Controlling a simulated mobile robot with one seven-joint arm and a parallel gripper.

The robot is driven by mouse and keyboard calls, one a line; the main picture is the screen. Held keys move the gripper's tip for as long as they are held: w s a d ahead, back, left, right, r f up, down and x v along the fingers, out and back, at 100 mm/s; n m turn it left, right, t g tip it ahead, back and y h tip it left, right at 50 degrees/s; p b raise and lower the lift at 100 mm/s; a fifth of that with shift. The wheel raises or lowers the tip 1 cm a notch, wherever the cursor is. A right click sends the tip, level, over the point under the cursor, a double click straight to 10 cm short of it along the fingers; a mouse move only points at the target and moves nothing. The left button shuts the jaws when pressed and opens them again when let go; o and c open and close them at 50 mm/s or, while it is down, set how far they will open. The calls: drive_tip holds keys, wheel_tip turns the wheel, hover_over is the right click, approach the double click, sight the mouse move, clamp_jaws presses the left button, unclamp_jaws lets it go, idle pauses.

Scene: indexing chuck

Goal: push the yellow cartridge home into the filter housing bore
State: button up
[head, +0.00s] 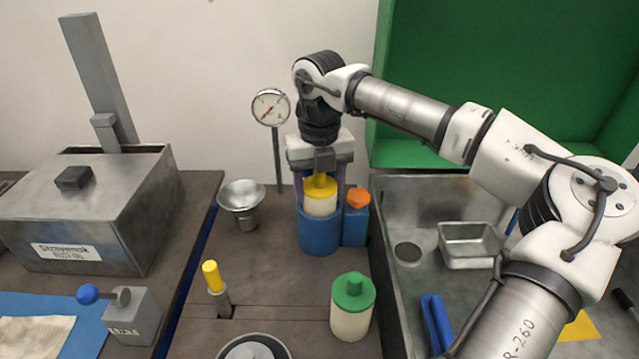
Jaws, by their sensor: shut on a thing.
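The yellow cartridge (320,198) has a yellow cap with a knob on top and a cream body. It stands upright in the blue filter housing (319,236), with the cap and upper body showing above the rim. The lower body is hidden inside the housing. My gripper (321,177) points down from above and is shut on the yellow knob of the cartridge. An orange knob (357,198) sits on a blue block at the right side of the housing.
A dial gauge (270,108) on a post stands behind left, near a metal funnel (241,199). A green-capped cartridge (351,306) and a yellow-handled lever (213,280) stand in front. A sink (408,187) lies right; a grey box (95,205) stands left.

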drive_tip(key=shift+f+b, duration=0.65)
drive_tip(key=shift+f, duration=0.25)
drive_tip(key=o, duration=1.1)
drive_tip(key=shift+o, duration=0.2)
wheel_tip(320, 180, up, 14)
drive_tip(key=shift+a+b, duration=0.1)
drive_tip(key=shift+b, duration=0.45)
drive_tip(key=shift+f, duration=0.1)
